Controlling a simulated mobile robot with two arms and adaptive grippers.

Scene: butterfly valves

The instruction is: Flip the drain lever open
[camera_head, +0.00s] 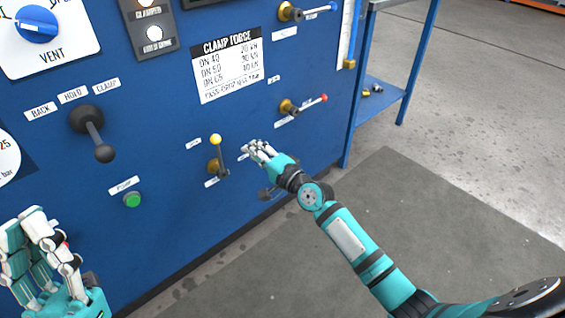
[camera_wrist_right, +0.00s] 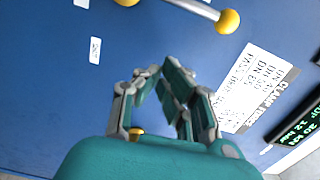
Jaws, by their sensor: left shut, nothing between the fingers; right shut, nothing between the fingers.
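A lever with a yellow ball knob (camera_head: 215,139) stands nearly upright from a brass body (camera_head: 214,166) low on the blue panel. Small labels sit above and below it, too small to read, so I cannot confirm which lever is the drain. In the right wrist view a silver shaft with a yellow ball (camera_wrist_right: 228,21) crosses the top. My right gripper (camera_head: 258,150) is shut and empty, just right of the yellow-knobbed lever and apart from it; its fingers also show in the right wrist view (camera_wrist_right: 165,80). My left gripper (camera_head: 38,222) is shut and empty at lower left.
The panel also carries a red-tipped lever (camera_head: 308,103), a blue-tipped lever (camera_head: 310,11), a black selector lever (camera_head: 95,135), a green button (camera_head: 132,200), a blue vent knob (camera_head: 37,23) and a clamp force plate (camera_head: 228,66). A blue stand (camera_head: 384,103) is at right; grey floor is clear.

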